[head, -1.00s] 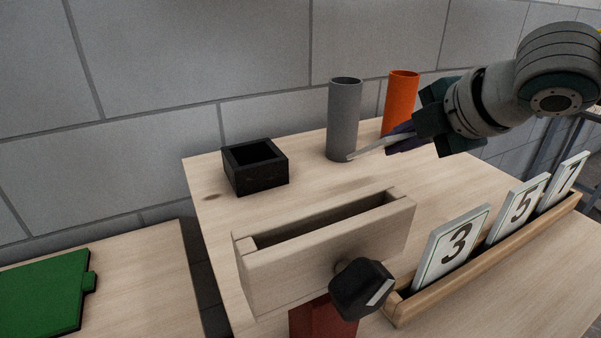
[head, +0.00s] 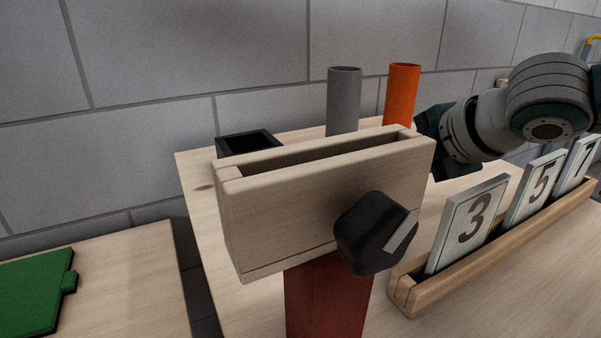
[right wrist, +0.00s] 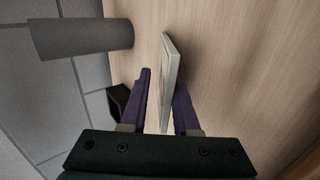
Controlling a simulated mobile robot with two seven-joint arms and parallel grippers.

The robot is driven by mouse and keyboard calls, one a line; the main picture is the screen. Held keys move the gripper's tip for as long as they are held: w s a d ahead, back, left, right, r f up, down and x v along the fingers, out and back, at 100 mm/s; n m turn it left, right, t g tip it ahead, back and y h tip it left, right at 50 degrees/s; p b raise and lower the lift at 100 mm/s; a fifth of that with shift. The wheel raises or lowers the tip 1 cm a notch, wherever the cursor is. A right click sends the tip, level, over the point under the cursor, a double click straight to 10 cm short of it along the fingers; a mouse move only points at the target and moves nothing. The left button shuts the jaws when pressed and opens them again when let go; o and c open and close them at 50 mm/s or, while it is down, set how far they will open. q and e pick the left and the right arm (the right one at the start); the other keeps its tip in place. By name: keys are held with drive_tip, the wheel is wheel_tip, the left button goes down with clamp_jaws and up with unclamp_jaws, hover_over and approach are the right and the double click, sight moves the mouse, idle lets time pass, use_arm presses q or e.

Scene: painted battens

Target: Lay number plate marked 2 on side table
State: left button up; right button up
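A thin pale number plate (right wrist: 168,75) stands edge-on between the fingers of my right gripper (right wrist: 163,80) in the right wrist view. Gaps show beside the plate, so the gripper looks open around it. Its number cannot be read. In the head view my right arm reaches in from the right, and its fingers and this plate are hidden behind the wooden slotted box. A lower wooden table (head: 110,280), likely the side table, stands at the left with a green board (head: 35,290) on it. My left gripper is not in view.
The slotted wooden box (head: 320,205) on a red post (head: 325,300), with a black knob (head: 375,233), blocks the middle. A grey cylinder (head: 343,100), orange cylinder (head: 402,95) and black box (head: 247,142) stand behind. A rack (head: 440,282) holds plates 3 (head: 470,225), 5 (head: 535,188) and 7 (head: 577,163).

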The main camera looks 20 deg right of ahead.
drive_tip(key=shift+s+r, duration=0.1)
drive_tip(key=shift+r, duration=0.1)
drive_tip(key=p+v, duration=0.7)
drive_tip(key=shift+s+r, duration=0.15)
drive_tip(key=shift+s, duration=0.15)
wheel_tip(320, 180, up, 8)
drive_tip(key=s+p, duration=0.2)
drive_tip(key=p, duration=0.7)
drive_tip(key=shift+s, duration=0.25)
